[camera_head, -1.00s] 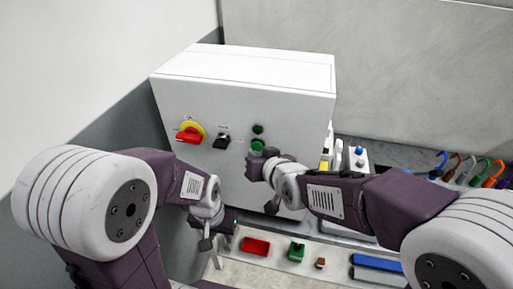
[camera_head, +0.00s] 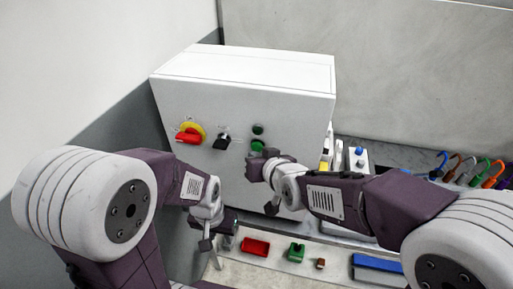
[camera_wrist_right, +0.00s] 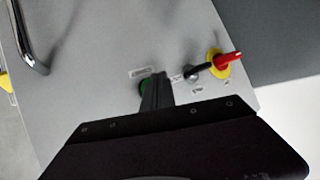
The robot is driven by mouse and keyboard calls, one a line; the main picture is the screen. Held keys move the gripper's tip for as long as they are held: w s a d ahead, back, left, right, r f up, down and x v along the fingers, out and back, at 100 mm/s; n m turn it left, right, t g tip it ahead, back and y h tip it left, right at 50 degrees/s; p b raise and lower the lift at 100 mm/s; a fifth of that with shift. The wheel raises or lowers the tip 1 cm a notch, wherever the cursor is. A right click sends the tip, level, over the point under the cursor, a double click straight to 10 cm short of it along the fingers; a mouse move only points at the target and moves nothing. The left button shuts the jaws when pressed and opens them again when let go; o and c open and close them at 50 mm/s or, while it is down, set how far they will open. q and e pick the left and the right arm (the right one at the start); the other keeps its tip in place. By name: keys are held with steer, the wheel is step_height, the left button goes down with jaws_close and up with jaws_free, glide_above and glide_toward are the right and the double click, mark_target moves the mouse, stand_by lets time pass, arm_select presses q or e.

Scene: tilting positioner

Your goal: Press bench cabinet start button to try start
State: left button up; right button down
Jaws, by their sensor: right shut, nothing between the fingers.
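The white bench cabinet (camera_head: 247,93) stands at the back with controls on its front panel. A green button (camera_head: 257,146) sits low on the panel, below a smaller dark green round lamp or button (camera_head: 258,129). My right gripper (camera_head: 254,166) is shut and empty, its tips at the panel just below and partly over the green button. In the right wrist view the shut fingers (camera_wrist_right: 156,92) partly cover the green button (camera_wrist_right: 143,85); I cannot tell whether they touch it. My left gripper (camera_head: 206,244) hangs low before the cabinet, too small to tell its opening.
A red rotary switch on a yellow plate (camera_head: 189,133) and a black selector (camera_head: 221,142) are left of the button. A red block (camera_head: 255,246), a green part (camera_head: 296,252) and a blue bar (camera_head: 378,263) lie in front. Coloured hooks (camera_head: 474,172) stand at right.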

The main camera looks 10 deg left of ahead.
stand_by(0.6)
steer(key=shift+w+b, duration=0.4)
steer(key=shift+w, duration=0.05)
steer(key=shift+w+b, duration=0.45)
steer(key=shift+b, duration=0.15)
stand_by(0.5)
steer(key=shift+s+p, duration=0.6)
steer(key=shift+s, duration=0.3)
